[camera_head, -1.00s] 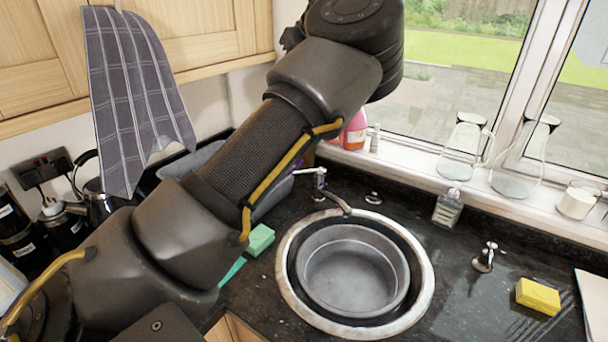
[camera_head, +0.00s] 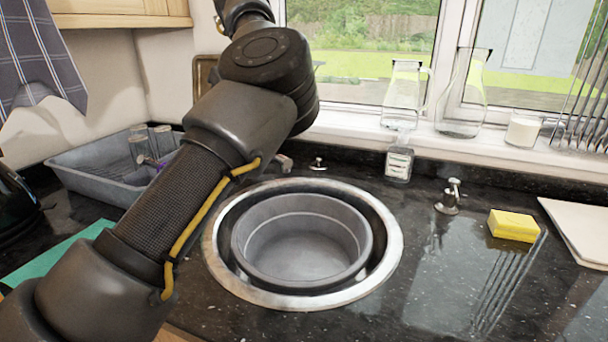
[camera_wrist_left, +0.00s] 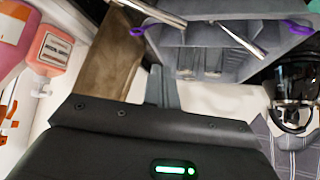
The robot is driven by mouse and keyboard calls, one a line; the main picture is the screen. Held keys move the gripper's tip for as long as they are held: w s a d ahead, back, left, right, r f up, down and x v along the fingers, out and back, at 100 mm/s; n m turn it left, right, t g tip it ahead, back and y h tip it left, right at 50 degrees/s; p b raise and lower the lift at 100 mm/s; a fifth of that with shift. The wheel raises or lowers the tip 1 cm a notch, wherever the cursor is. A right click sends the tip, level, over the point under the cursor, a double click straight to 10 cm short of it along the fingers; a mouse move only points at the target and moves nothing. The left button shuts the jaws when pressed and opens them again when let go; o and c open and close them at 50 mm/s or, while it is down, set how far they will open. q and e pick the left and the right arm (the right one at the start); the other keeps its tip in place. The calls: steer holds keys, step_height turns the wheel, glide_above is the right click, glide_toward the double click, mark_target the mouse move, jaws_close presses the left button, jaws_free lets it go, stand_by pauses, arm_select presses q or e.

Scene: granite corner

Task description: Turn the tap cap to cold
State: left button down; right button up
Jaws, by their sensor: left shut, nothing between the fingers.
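The tap is mostly hidden behind my left arm in the head view. Only its metal spout end (camera_head: 284,162) shows, just right of the arm and above the sink (camera_head: 390,262). The tap cap is hidden there, and I cannot pick it out in the left wrist view, so its setting cannot be told. My left gripper is hidden in the head view. In the left wrist view its grey fingers (camera_wrist_left: 162,80) are shut and empty, pointing toward the grey drying rack (camera_wrist_left: 195,35). My right gripper is not in view.
A grey bowl (camera_head: 300,272) sits in the sink. The drying rack (camera_head: 95,180) stands left of my arm. A soap bottle (camera_head: 398,164), a small metal fitting (camera_head: 449,198) and a yellow sponge (camera_head: 513,225) stand right. Glass jugs line the sill. Pink bottles (camera_wrist_left: 52,48) appear at wrist left.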

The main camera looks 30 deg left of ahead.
arm_select(q)
steer(key=shift+w+a+f, duration=0.15)
steer(key=shift+a+f, duration=0.3)
steer(key=shift+f, duration=0.85)
steer(key=shift+w+a+f, duration=0.15)
steer(key=shift+a+f, duration=0.25)
steer(key=shift+f, duration=0.95)
steer(key=shift+w+a+f, duration=0.15)
steer(key=shift+a+f, duration=0.3)
steer(key=shift+f, duration=0.85)
steer(key=shift+a+f, duration=0.1)
steer(key=shift+a, duration=0.05)
